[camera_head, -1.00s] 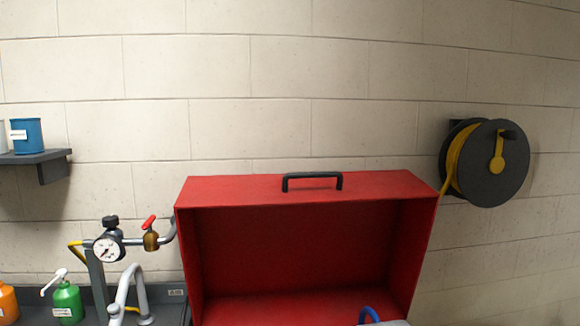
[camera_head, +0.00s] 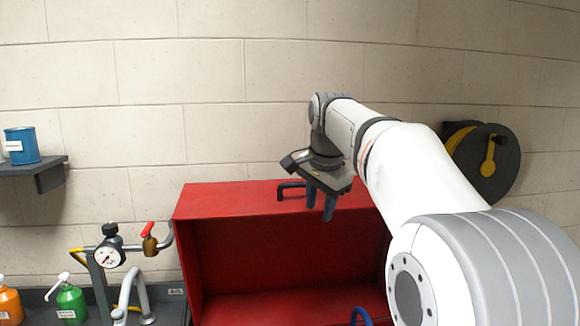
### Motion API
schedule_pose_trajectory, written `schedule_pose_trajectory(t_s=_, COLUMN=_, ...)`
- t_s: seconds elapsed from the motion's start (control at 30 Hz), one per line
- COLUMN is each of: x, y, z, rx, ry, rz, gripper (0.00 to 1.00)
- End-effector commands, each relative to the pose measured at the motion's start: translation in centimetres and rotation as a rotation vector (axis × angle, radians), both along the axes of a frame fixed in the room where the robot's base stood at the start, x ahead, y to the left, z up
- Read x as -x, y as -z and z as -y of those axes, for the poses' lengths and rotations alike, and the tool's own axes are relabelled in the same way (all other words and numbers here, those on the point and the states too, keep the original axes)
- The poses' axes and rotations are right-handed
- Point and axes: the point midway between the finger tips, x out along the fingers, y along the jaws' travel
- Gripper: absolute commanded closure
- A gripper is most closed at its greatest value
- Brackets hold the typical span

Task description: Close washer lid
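The red washer lid (camera_head: 240,250) stands raised and open, its hollow inner side facing me. A black handle (camera_head: 288,191) sits on its upper edge panel, and my gripper covers the handle's right part. My gripper (camera_head: 320,205) points down at the lid's upper edge, just right of the visible part of the handle. Its two fingers are apart with nothing seen between them. I cannot tell whether they touch the lid. My arm hides the lid's right side.
A pressure gauge (camera_head: 109,254) with a red-handled valve stands left of the lid, near green (camera_head: 71,303) and orange (camera_head: 9,303) bottles. A hose reel (camera_head: 487,165) hangs on the wall behind my arm. A blue curved piece (camera_head: 361,315) shows at the bottom.

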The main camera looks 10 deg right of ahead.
Motion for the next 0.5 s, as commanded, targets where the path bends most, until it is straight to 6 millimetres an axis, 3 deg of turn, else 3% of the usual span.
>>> schedule_pose_trajectory(t_s=0.03, x=-1.6, y=-2.0, z=-0.1, rx=-0.020, ry=0.059, rz=0.007, gripper=0.64)
schedule_pose_trajectory(t_s=0.2, x=-5.5, y=-6.2, z=-0.3, rx=-0.091, ry=0.267, rz=0.023, gripper=0.64)
schedule_pose_trajectory(t_s=0.5, x=-8.6, y=-9.6, z=-0.4, rx=-0.173, ry=0.492, rz=0.040, gripper=0.64)
